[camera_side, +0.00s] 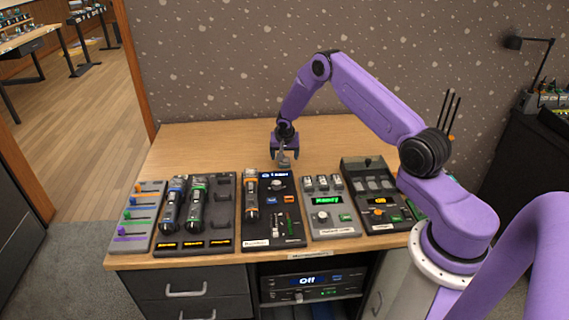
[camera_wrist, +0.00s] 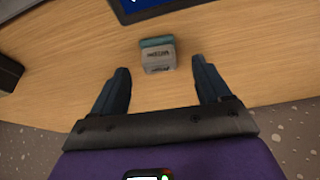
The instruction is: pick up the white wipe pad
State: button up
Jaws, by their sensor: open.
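A small pale grey-white block with a teal band along one side and dark lettering, which looks like the wipe pad (camera_wrist: 158,59), lies on the wooden desk in the wrist view. My gripper (camera_wrist: 160,76) is open, with one dark finger to each side of the pad's line and clear gaps between. The pad lies just beyond the fingertips. In the side view my gripper (camera_side: 285,154) points down over the desk behind the row of panels; the pad there is small and hard to separate from the fingers.
Directly in front of my gripper stands a dark panel (camera_side: 287,232) with a blue display. Beside it are a grey Ready panel (camera_side: 323,220), another dark panel (camera_side: 382,213), a panel holding handheld devices (camera_side: 222,220) and a fader strip (camera_side: 143,207). The desk behind them is clear.

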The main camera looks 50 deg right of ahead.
jog(key=shift+x, duration=1.45)
jog(key=c, duration=1.1)
jog(key=shift+r, duration=0.55)
notch_tip(320, 180, up, 2)
jog(key=shift+r, duration=0.1)
jog(key=s+a+r, duration=0.1)
jog(key=s+r, duration=0.2)
jog(key=s, duration=0.1)
jog(key=s+a+r, duration=0.2)
jog(key=s+r, duration=0.1)
jog(key=s, duration=0.1)
jog(key=s+a+r, duration=0.2)
jog(key=s+r, duration=0.1)
jog(key=s, duration=0.2)
jog(key=shift+r, duration=0.35)
